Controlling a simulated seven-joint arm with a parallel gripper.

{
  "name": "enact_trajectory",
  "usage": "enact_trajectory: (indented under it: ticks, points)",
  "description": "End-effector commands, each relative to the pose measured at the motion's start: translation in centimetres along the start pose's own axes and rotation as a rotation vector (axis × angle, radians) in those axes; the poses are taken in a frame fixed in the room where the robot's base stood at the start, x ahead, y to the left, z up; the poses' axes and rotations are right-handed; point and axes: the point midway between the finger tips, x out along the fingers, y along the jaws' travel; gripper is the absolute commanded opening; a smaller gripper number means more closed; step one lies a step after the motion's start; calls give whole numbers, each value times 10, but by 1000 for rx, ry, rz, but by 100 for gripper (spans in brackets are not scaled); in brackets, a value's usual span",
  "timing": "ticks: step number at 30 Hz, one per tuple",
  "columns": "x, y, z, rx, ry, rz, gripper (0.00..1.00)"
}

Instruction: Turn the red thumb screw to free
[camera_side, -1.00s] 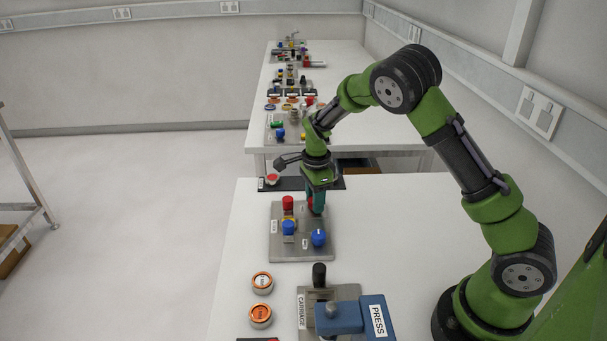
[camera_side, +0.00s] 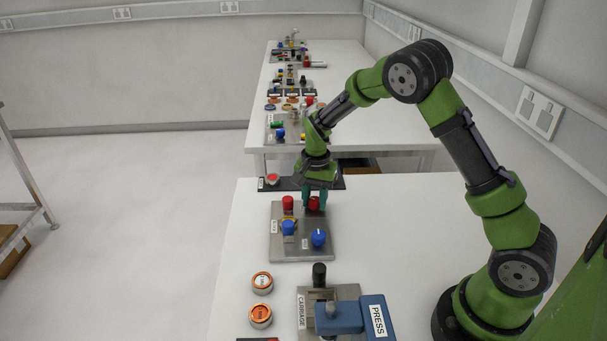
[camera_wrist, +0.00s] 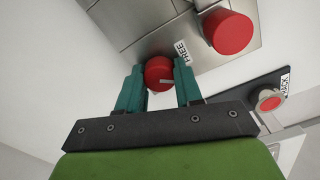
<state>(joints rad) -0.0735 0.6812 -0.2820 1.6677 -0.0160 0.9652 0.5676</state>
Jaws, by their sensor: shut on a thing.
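The red thumb screw (camera_wrist: 159,73) stands on a grey metal plate (camera_side: 283,253) in the middle of the near table. It also shows in the side view (camera_side: 313,203), just below my gripper. A pale mark lies across its top in the wrist view, and a FREE label (camera_wrist: 184,53) is on the plate to its right. My gripper (camera_wrist: 157,84) has its two teal fingers on either side of the screw and is shut on it. The fingertips' contact is partly hidden by the screw's head in the side view.
Another red knob (camera_side: 288,203) stands left of the screw, with two blue knobs (camera_side: 318,238) (camera_side: 288,228) nearer on the plate. A red button (camera_side: 272,179) lies behind. A blue press (camera_side: 350,318) and two orange-topped cups (camera_side: 262,282) (camera_side: 260,316) stand in front.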

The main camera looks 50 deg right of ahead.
Motion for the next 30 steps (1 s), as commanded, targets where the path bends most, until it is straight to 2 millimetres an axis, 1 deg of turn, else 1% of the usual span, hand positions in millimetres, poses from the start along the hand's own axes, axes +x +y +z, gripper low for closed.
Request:
enact_trajectory:
  ticks: [6,15,21,30]
  points:
    - [-2,0,-1,-201,0,-2,4]
    - [-2,0,-1,-441,1,-1,4]
    - [-2,-1,-1,-548,1,-1,4]
    - [-2,-1,-1,-620,1,-1,5]
